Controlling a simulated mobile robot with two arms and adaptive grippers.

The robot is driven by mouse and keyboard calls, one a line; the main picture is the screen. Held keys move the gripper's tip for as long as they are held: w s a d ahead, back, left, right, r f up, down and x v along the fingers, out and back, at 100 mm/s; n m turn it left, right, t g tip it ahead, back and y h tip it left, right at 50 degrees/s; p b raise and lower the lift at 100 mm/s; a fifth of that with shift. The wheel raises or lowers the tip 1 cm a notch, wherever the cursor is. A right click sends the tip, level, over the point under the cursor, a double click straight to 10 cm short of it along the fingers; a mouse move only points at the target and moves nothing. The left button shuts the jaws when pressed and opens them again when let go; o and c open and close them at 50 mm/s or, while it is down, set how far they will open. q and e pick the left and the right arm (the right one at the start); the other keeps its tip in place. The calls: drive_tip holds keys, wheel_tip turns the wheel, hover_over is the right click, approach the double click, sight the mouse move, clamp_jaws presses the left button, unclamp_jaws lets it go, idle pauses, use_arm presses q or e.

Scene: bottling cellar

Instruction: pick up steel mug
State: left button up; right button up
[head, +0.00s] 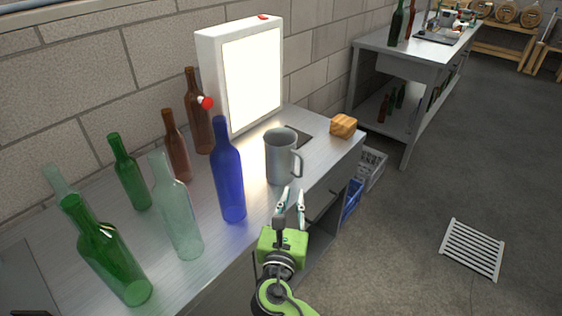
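The steel mug (280,160) stands upright on the metal workbench (262,240), with its handle to the right. My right gripper (292,192) is at the front edge of the bench, just below the mug in the picture. Its two fingers point up toward the mug's base and are spread apart, with nothing seen between them. The fingertips come close to the lower part of the mug; I cannot tell whether they touch it. My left gripper is not in view.
A blue bottle (228,180) stands just left of the mug. Several green, clear and brown bottles stand farther left. A bright light box (250,80) is behind, and a wooden block (343,126) sits at the right corner. The floor at right holds a grate (472,249).

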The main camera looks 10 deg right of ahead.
sight(301, 165)
drive_tip(key=x, duration=0.8)
drive_tip(key=shift+d+r, duration=0.2)
drive_tip(key=p+x, duration=0.1)
drive_tip(key=x, duration=0.4)
drive_tip(key=shift+d, duration=0.1)
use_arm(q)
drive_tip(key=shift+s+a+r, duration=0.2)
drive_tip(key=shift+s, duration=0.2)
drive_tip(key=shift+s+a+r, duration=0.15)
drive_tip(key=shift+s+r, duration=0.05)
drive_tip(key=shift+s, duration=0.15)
use_arm(e)
drive_tip(key=shift+s+r, duration=0.1)
drive_tip(key=shift+r, duration=0.05)
clamp_jaws()
